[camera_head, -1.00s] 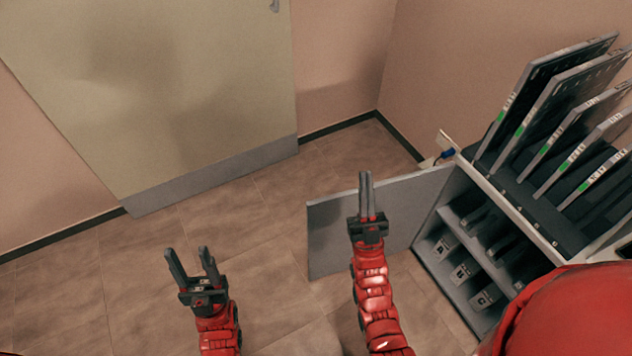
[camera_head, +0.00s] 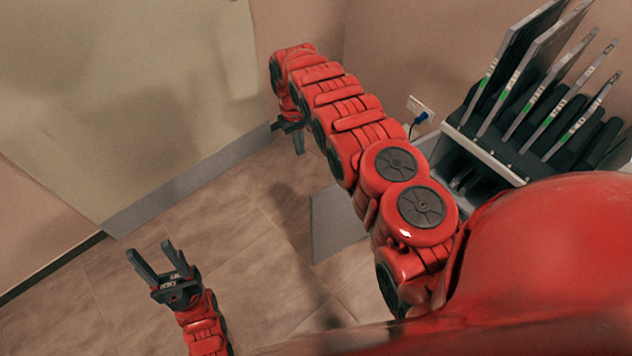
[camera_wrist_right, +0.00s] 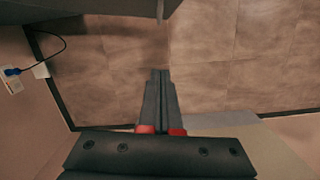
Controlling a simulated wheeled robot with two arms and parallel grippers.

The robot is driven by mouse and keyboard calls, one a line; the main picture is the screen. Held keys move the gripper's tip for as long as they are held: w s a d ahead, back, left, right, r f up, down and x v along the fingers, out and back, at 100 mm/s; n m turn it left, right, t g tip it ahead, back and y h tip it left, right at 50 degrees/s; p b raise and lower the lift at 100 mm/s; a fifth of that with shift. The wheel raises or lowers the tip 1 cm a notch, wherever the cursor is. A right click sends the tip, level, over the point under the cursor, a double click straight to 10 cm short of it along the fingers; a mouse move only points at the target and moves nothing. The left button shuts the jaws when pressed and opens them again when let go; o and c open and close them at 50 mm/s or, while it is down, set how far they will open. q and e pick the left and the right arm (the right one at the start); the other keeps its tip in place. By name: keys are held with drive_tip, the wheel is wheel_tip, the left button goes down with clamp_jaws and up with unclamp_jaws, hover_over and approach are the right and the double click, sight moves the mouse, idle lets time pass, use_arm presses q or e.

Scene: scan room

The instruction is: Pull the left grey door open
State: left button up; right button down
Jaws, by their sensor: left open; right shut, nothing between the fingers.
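The grey door (camera_head: 334,226) stands swung out from the cabinet on the right. My right arm covers its upper and right parts. My right gripper (camera_head: 298,146) points down beyond the door, near the beige room door, apart from the grey door in the picture. In the right wrist view its fingers (camera_wrist_right: 160,74) are shut with nothing between them. A dark grey panel edge shows at the top of that view; I cannot tell if it is the door or the cabinet. My left gripper (camera_head: 150,249) is open and empty over the floor at lower left.
The cabinet (camera_head: 490,160) holds several upright panels (camera_head: 520,80) on top. The beige room door (camera_head: 120,90) is at upper left. Floor (camera_head: 240,250) between is clear.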

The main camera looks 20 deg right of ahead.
drive_tip(key=s+d+f+g+p, duration=0.1)
drive_tip(key=s+f+p, duration=0.6)
drive_tip(key=s+p, duration=0.1)
drive_tip(key=shift+s+d, duration=0.35)
drive_tip(key=shift+s, duration=0.25)
drive_tip(key=shift+f, duration=0.1)
